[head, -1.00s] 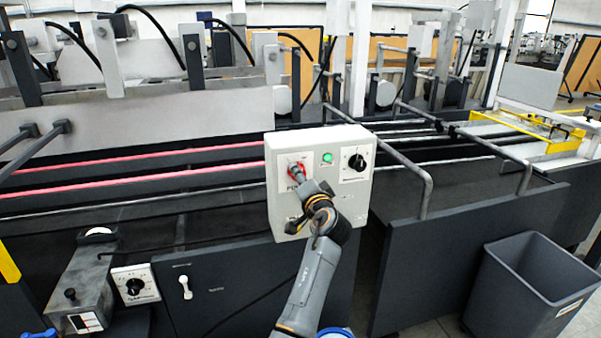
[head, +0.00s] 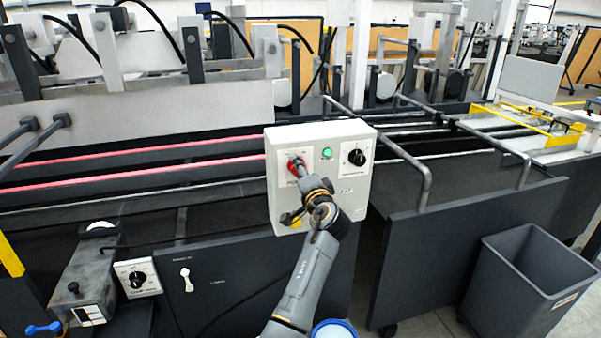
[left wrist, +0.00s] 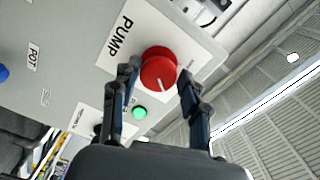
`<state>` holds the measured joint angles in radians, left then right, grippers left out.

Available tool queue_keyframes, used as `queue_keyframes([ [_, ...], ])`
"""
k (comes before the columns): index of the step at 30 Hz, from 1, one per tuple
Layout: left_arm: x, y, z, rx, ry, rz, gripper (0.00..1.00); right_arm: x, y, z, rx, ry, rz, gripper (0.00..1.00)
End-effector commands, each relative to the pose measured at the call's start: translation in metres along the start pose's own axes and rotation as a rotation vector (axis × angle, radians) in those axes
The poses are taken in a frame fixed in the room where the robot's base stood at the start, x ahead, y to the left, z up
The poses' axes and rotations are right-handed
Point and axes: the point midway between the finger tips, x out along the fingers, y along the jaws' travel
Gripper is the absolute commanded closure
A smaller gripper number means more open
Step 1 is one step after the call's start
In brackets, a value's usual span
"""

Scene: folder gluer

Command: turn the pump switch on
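The red pump switch knob (head: 294,167) is at the upper left of the grey control box's front face (head: 350,200). In the left wrist view the knob (left wrist: 158,66) shows a white pointer line and stands beside the PUMP label (left wrist: 120,35). My left gripper (head: 303,179) is in front of the knob. In the left wrist view the gripper's fingers (left wrist: 159,78) are spread, one on each side of the knob, with small gaps visible. I cannot tell whether the tips reach past its front. My right gripper is not in view.
A green light (head: 327,153) and a black dial (head: 356,158) are to the right of the knob. The box's lower front is partly hidden by my left arm. Bent rails (head: 420,165) stand right of the box. A grey bin (head: 530,280) stands at lower right.

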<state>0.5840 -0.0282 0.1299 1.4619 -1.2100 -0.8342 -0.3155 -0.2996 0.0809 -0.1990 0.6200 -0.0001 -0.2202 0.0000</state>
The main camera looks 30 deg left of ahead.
Motion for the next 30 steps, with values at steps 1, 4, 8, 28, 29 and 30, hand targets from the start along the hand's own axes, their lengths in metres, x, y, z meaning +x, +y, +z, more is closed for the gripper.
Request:
queue_keyframes([
  [1,0.0,0.0,0.0,-0.001,0.0,0.0,0.39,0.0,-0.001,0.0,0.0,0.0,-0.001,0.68],
  [4,0.0,0.0,0.0,-0.001,-0.001,0.001,0.39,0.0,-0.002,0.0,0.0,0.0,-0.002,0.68],
  [8,0.0,0.001,0.0,-0.001,-0.001,0.002,0.39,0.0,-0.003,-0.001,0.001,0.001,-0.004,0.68],
  [28,-0.073,0.001,0.0,-0.002,-0.001,0.003,0.39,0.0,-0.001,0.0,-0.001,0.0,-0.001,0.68],
  [29,-0.074,0.001,0.0,-0.002,-0.001,0.003,0.39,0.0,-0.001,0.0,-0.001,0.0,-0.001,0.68],
  [30,-0.075,0.001,0.0,-0.002,-0.001,0.003,0.39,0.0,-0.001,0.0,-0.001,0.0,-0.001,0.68],
])
